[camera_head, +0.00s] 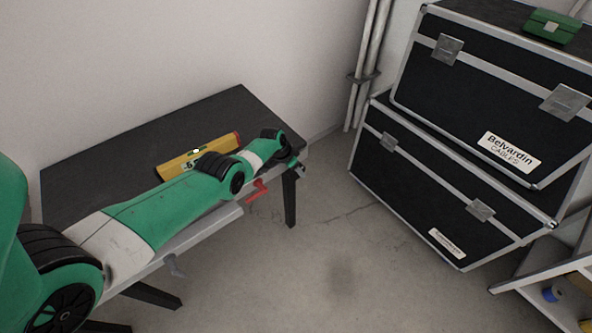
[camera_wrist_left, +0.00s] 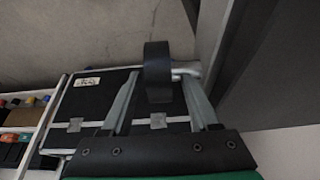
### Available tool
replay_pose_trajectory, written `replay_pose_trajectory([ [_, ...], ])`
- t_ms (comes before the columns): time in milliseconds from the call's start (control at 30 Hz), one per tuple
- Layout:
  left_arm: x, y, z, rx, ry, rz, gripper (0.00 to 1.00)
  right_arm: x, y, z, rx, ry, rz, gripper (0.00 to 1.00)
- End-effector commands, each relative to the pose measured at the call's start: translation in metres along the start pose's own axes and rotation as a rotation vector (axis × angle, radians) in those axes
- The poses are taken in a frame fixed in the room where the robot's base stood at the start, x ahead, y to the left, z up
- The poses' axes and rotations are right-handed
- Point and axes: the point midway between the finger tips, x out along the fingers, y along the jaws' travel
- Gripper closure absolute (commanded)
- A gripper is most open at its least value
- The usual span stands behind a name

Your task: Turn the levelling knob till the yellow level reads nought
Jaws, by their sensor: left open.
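The yellow level (camera_head: 190,158) lies on the black table (camera_head: 80,180), partly behind my left arm. Its reading is too small to tell. My left arm stretches along the table's front edge, with the left gripper (camera_head: 301,169) at the table's right end. In the left wrist view the gripper (camera_wrist_left: 160,76) is open, its two metal fingers spread on either side of a dark rounded piece (camera_wrist_left: 157,62), perhaps the levelling knob. I cannot tell whether the fingers touch it. In the head view the knob cannot be made out. My right gripper is not in view.
A red handle (camera_head: 257,191) sticks out below the table's front edge near the gripper. Two stacked black cases (camera_head: 450,190) stand at the right, with a green box (camera_head: 552,27) on top. A shelf (camera_head: 535,280) is at the lower right. The floor (camera_head: 340,240) between is clear.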

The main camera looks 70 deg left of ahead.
Motion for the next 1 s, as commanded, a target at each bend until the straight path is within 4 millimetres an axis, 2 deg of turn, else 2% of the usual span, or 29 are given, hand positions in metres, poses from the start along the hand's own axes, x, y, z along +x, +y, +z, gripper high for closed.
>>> replay_pose_trajectory([
  [33, 0.0, 0.0, 0.0, 0.0, 0.0, 0.0, 0.44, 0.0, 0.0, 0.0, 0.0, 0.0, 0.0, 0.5],
  [333, 0.0, 0.0, 0.0, 0.0, 0.0, 0.0, 0.98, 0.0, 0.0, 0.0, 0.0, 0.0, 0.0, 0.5],
  [533, 0.0, 0.0, 0.0, 0.0, 0.001, 0.0, 1.0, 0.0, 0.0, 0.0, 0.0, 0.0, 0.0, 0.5],
  [667, -0.002, 0.001, 0.001, -0.001, 0.029, 0.004, 1.0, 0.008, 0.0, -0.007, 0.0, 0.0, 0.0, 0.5],
  [833, -0.003, 0.001, 0.005, -0.004, 0.16, 0.003, 1.0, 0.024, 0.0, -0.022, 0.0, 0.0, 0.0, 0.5],
  [1000, 0.005, 0.0, 0.011, -0.004, 0.343, 0.001, 1.0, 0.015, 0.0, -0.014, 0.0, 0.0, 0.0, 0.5],
])
